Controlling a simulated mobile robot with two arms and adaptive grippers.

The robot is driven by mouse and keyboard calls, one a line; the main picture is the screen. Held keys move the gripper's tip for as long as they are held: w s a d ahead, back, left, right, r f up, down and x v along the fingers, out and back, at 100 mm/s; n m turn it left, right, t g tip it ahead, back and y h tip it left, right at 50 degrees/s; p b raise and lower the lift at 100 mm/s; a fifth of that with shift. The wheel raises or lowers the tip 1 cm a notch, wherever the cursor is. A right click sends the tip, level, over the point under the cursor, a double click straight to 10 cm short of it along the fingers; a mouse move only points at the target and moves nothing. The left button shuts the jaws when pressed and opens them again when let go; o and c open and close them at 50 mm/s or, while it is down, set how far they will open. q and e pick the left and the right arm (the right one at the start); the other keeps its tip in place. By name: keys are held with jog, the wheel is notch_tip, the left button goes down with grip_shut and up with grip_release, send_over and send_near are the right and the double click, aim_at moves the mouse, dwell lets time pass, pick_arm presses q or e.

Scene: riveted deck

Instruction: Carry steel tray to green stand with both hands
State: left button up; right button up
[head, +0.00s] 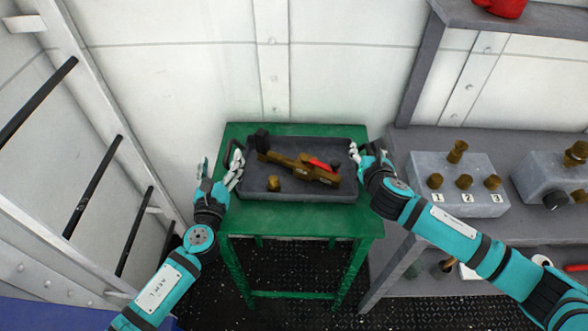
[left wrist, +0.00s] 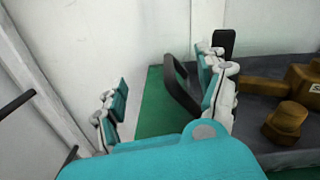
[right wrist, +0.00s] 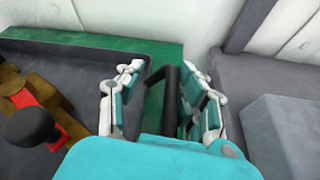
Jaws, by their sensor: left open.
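The dark grey steel tray (head: 316,192) sits flat on top of the green stand (head: 300,218), with brown metal fittings in it. My left gripper (head: 220,170) is at the tray's left end. In the left wrist view its fingers are apart, with the black left handle (left wrist: 180,92) between them, close to the right finger. My right gripper (head: 367,153) is at the right end. In the right wrist view its fingers stand apart on either side of the black right handle (right wrist: 170,100), with a gap to the left finger.
The tray carries a brass valve with a red lever (head: 318,164) and a loose brass nut (head: 273,183). A grey bench (head: 395,233) with a numbered block (head: 450,170) stands close on the right. A ladder (head: 85,200) is at the left, a white wall behind.

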pick_arm(q)
jog(key=s, duration=0.8)
jog(key=shift+a, duration=0.1)
pick_arm(e)
jog(key=o, duration=0.8)
jog(key=shift+s, duration=0.1)
jog(key=v, duration=1.2)
pick_arm(q)
jog(key=shift+f, duration=0.1)
